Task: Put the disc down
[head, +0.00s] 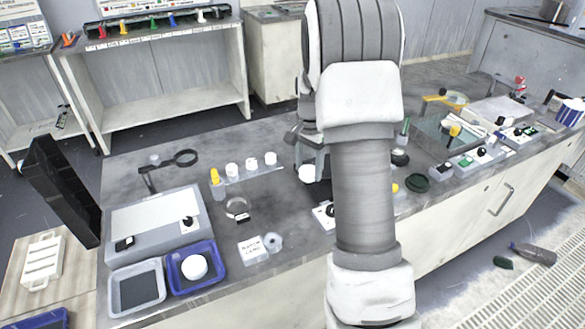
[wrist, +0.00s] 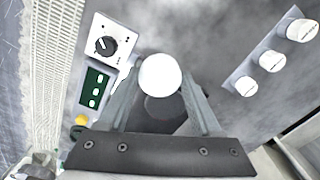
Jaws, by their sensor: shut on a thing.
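A white round disc (wrist: 160,75) sits between the two fingers of my gripper (wrist: 158,92) in the wrist view. The fingers are shut on it from both sides. A dark grey round patch (wrist: 162,108) shows just below the disc; I cannot tell whether it is a surface or a shadow. In the head view a white round thing (head: 306,173), likely the held disc, shows at the left of my arm, over the bench (head: 290,225). My arm hides most of the gripper there. Another white round piece (head: 194,267) lies in a blue tray (head: 186,288).
A row of white-capped bottles (head: 252,165) stands left of the gripper and also shows in the wrist view (wrist: 272,61). A white knob box (wrist: 108,43) is close to the fingers. A grey machine (head: 150,230) stands left.

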